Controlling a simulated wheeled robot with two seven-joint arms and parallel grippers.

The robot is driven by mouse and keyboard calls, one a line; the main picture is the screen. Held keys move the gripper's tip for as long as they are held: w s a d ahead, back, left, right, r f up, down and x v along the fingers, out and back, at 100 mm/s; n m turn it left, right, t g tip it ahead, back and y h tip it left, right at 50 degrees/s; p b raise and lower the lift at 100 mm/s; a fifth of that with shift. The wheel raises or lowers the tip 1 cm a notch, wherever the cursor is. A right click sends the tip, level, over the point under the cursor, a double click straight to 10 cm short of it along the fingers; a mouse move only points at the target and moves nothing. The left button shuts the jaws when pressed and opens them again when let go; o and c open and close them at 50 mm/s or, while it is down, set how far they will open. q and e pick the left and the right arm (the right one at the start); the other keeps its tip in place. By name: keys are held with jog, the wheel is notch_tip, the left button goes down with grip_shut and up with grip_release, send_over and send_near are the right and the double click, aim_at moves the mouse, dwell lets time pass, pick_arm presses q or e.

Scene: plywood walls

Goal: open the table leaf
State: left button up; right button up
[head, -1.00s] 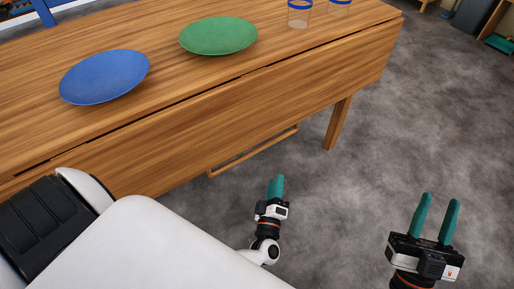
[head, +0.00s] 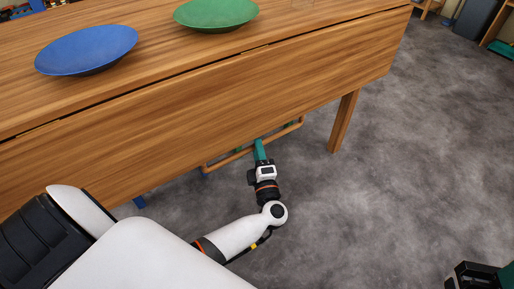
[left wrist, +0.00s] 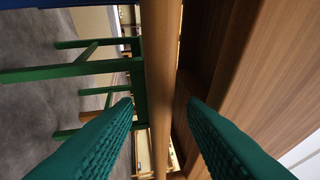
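The wooden table leaf (head: 210,120) hangs down along the near side of the table (head: 150,20). A thin wooden bar (head: 225,158) runs beneath its lower edge. My left gripper (head: 259,141) reaches up to this bar from below. In the left wrist view the left gripper (left wrist: 160,100) is open, and the bar (left wrist: 160,60) lies in line between its two teal fingers with gaps on both sides. The leaf's face (left wrist: 265,50) fills the right of that view. My right gripper (head: 503,272) is cut off at the lower right corner, away from the table.
A blue plate (head: 88,48) and a green plate (head: 215,12) are on the tabletop. A table leg (head: 344,122) stands to the right of the bar. Green furniture (left wrist: 65,73) shows beyond the bar in the left wrist view. The grey floor (head: 400,170) at right is clear.

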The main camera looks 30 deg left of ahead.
pick_arm(q)
jog(key=shift+x, duration=1.05)
grip_shut()
jog(key=shift+d, duration=0.1)
